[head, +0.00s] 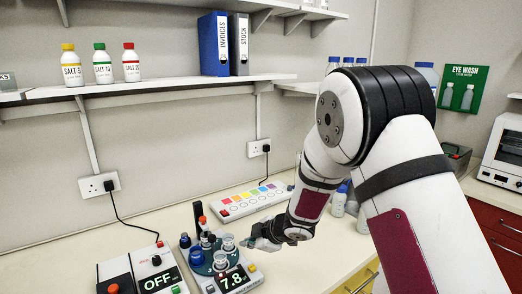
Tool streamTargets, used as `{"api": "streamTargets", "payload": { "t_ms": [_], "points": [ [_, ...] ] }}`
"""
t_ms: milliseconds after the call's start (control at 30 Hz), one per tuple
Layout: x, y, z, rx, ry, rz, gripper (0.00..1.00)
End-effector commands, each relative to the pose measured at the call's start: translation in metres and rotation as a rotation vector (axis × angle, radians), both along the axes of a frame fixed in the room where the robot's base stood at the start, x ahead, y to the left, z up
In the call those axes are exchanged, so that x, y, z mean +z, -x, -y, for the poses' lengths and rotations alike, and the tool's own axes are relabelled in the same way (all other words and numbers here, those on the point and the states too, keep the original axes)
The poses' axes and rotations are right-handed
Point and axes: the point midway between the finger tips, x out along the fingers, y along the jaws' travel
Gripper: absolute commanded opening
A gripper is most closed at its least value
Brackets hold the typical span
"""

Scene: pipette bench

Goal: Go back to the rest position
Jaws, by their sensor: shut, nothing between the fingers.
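My gripper (262,238) is at the lower middle of the head view, low over the bench (173,215), at the end of my white arm. It is just right of a device with a round teal top and a "7.8" display (233,279). The fingers are small and partly hidden by my wrist, and I see nothing held in them. Whether the gripper touches the device I cannot tell.
An "OFF" box (158,280) stands left of the device. A white strip with coloured squares (250,197) lies behind. Bottles (339,202) stand close behind my arm. A shelf (160,85) with salt bottles and binders hangs above.

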Motion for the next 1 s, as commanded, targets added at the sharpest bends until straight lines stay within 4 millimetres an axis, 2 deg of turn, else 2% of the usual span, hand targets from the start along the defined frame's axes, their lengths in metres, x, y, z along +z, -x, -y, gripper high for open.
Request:
{"api": "streamTargets", "payload": {
  "t_ms": [367, 467, 567, 667, 767, 867, 1000],
  "points": [
    [0.000, 0.000, 0.000, 0.000, 0.000, 0.000, 0.00],
    [0.005, -0.002, 0.003, -0.015, 0.002, 0.005, 0.00],
    [0.026, -0.008, 0.017, -0.078, 0.008, 0.020, 0.00],
    [0.062, -0.012, 0.043, -0.194, 0.016, 0.039, 0.00],
    [0.103, -0.010, 0.078, -0.342, 0.020, 0.049, 0.00],
    [0.140, 0.002, 0.113, -0.488, 0.017, 0.046, 0.00],
    [0.184, 0.032, 0.157, -0.685, -0.003, 0.023, 0.00]
  ]
}}
